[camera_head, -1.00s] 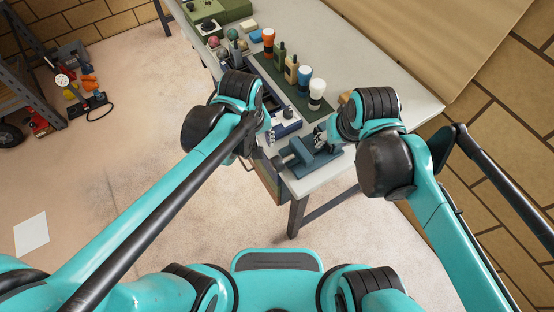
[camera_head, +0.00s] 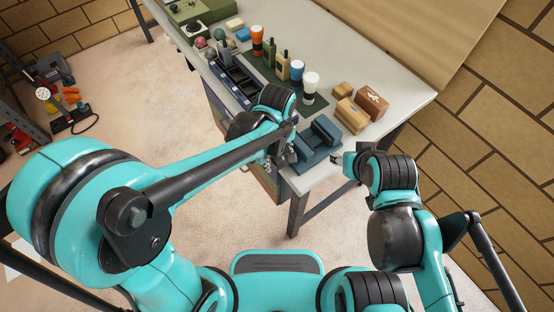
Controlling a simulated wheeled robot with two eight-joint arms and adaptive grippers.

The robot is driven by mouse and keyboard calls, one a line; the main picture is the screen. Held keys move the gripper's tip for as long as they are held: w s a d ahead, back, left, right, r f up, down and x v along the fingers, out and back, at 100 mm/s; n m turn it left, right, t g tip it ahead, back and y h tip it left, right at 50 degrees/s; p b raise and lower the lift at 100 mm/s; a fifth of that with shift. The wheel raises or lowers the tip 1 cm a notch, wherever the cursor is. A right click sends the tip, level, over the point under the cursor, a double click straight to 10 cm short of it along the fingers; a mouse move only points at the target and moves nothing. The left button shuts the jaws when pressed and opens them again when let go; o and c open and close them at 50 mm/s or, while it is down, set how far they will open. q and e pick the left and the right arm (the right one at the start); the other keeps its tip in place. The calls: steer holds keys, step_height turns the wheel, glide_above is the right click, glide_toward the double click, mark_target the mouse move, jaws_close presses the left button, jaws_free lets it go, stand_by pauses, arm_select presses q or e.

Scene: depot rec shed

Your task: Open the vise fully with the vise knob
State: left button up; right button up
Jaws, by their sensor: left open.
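The blue-grey vise (camera_head: 318,142) sits on the near end of the workbench (camera_head: 408,88), close to its front edge. My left gripper (camera_head: 284,156) is at the left side of the vise and is open. The vise knob cannot be made out; my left gripper and wrist cover that side. My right gripper (camera_head: 338,160) is to the right of the vise, just off the bench's near edge and apart from the vise. Its fingers are too small to show whether they are open or shut.
Wooden blocks (camera_head: 352,113) and a brown box (camera_head: 371,103) lie behind the vise. A dark mat with bottles, a white-topped container (camera_head: 311,82) and a compartment tray (camera_head: 236,80) stand farther along. A brick wall (camera_head: 500,110) is at the right.

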arm_select(q)
jaws_close()
steer(key=shift+f, duration=0.1)
stand_by(0.3)
steer(key=g+h, duration=0.1)
steer(key=g+h+b, duration=0.1)
steer(key=g, duration=0.1)
steer(key=shift+w+a+f, duration=0.1)
steer(key=shift+w+a, duration=0.1)
steer(key=shift+w, duration=0.05)
steer(key=shift+g+h+b, duration=1)
steer(key=shift+g, duration=0.3)
